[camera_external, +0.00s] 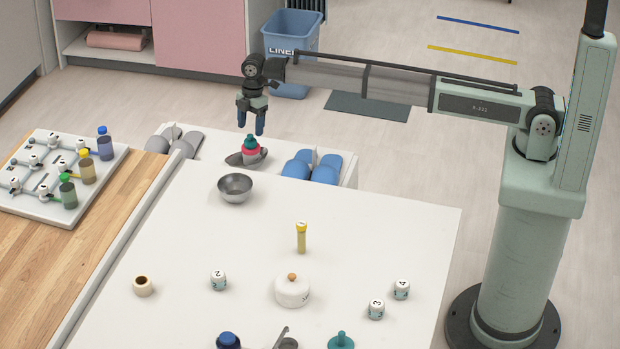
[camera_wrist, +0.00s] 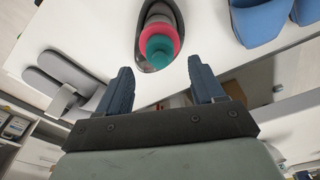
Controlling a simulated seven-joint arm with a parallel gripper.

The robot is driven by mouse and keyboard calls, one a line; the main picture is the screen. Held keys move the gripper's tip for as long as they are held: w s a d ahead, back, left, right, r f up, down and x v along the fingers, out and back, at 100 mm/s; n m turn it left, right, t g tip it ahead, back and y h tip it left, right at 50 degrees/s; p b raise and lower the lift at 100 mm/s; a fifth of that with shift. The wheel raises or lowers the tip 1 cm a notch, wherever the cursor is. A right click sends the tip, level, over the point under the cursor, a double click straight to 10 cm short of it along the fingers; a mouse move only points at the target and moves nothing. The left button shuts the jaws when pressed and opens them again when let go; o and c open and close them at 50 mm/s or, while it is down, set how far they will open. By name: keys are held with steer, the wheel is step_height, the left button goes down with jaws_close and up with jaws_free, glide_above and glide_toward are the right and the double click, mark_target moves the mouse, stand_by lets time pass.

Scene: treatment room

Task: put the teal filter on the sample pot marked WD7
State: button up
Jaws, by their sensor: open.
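A teal knobbed piece (camera_external: 251,140) sits on top of a pink-red piece in an oval metal dish (camera_external: 234,159) at the far table edge. The wrist view shows the teal piece (camera_wrist: 158,50) over the pink ring. Another teal piece (camera_external: 341,341) is cut by the bottom edge. I cannot tell which is the filter. Small white pots numbered 2 (camera_external: 218,280), 3 (camera_external: 376,309) and 4 (camera_external: 401,290) stand on the table; I cannot read WD7 on any. My gripper (camera_external: 252,131) is open and empty, pointing down above the dish; its fingers (camera_wrist: 157,82) are apart.
Blue slippers (camera_external: 311,167) and grey slippers (camera_external: 174,140) flank the dish. A rack with bottles (camera_external: 60,175) is at left.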

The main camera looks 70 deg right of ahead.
step_height(320, 180, up, 8)
steer(key=shift+s+d+f, duration=0.2)
steer(key=shift+d+f, duration=0.05)
steer(key=shift+d, duration=0.2)
